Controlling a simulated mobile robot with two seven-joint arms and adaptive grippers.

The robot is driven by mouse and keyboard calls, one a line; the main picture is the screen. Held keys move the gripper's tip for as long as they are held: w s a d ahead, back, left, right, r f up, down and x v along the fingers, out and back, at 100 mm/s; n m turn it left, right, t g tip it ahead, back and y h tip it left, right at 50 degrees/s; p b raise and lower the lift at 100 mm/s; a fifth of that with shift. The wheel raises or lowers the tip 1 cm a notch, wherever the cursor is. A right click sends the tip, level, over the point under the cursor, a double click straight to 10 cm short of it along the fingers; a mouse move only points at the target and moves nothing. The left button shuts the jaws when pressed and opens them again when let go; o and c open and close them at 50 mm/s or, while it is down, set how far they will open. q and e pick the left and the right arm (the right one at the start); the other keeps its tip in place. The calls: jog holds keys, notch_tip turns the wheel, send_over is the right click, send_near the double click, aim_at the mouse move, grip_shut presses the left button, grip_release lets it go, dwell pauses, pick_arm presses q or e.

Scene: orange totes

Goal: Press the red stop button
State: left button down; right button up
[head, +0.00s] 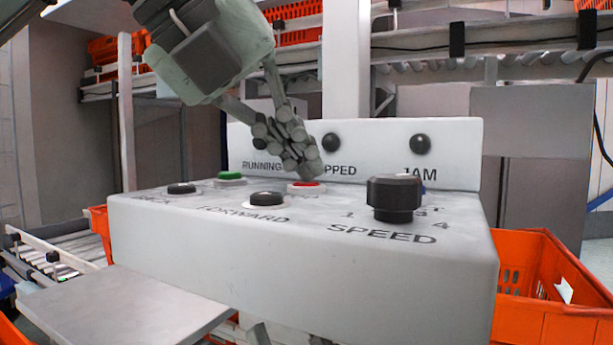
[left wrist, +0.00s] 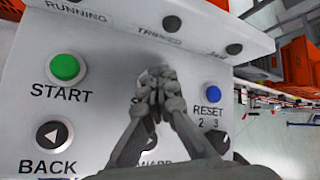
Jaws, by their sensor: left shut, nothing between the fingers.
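The red stop button (head: 304,185) is on top of the grey control box (head: 320,290), near its back edge. In the head view my left gripper (head: 306,168) comes down from above with its fingers shut and empty. Its tips are just above or on the button; I cannot tell whether they touch. In the left wrist view the gripper (left wrist: 158,75) covers the red button and most of its label. My right gripper does not show in either view.
A green START button (left wrist: 65,67) and a black BACK button (left wrist: 50,134) lie left of the gripper. A blue RESET button (left wrist: 213,94) lies right. A black FORWARD button (head: 266,198) and speed knob (head: 394,198) stand nearer the front. An orange tote (head: 545,310) is at right.

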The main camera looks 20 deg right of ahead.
aim_at(299, 184)
pick_arm(q)
jog(key=shift+r+p, duration=0.5)
jog(key=shift+r, duration=0.35)
jog(key=shift+r+p, duration=1.8)
jog(key=shift+r, duration=0.75)
jog(key=shift+f, duration=0.15)
